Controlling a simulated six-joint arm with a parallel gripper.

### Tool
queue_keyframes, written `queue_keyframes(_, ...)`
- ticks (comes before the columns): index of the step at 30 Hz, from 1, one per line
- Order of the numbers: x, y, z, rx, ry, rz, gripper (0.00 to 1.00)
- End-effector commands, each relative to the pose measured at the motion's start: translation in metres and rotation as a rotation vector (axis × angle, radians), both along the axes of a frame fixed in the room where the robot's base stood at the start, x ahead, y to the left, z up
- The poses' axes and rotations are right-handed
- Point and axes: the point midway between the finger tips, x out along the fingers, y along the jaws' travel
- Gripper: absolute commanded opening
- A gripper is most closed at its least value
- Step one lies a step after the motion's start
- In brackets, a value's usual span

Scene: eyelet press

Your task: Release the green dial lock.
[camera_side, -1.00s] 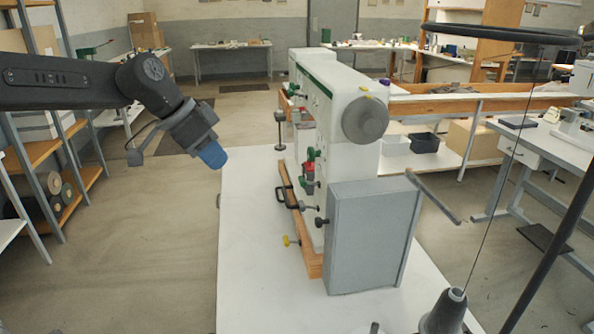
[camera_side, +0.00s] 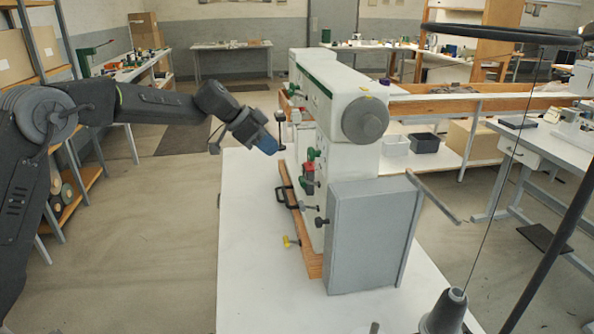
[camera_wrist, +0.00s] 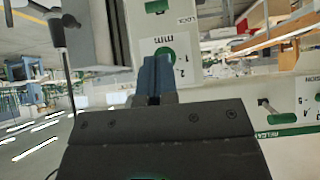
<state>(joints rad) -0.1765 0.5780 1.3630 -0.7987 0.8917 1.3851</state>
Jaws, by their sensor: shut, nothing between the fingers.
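My gripper (camera_side: 268,146) has blue fingers, closed together and empty, in front of the white machine (camera_side: 345,140) near its far end. In the wrist view the gripper (camera_wrist: 155,75) points at a white panel with an "mm" scale, and its fingers partly cover a green round part (camera_wrist: 165,54). A green piece (camera_wrist: 156,6) sits beside a label reading "LOCK" at the top edge; it looks like the green dial lock. In the side view a green knob (camera_side: 313,154) sits above a red part (camera_side: 308,170); I cannot tell whether it is the same piece.
A dark post (camera_side: 281,118) stands close to my gripper. A grey box (camera_side: 365,240) stands in front. The white table (camera_side: 245,230) is clear at left.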

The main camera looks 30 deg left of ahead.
Motion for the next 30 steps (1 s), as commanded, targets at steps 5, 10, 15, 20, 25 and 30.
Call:
queue_keyframes(5, 0.0, -0.001, -0.001, 0.0, 0.002, 0.0, 0.0)
queue_keyframes(10, 0.008, -0.009, -0.014, 0.0, 0.004, 0.0, 0.0)
queue_keyframes(15, 0.023, -0.024, -0.037, 0.0, 0.005, -0.001, 0.0)
queue_keyframes(20, 0.035, -0.037, -0.057, 0.0, 0.005, 0.001, 0.0)
queue_keyframes(25, 0.045, -0.045, -0.07, 0.001, 0.003, 0.003, 0.0)
queue_keyframes(30, 0.048, -0.048, -0.074, 0.001, 0.002, 0.004, 0.0)
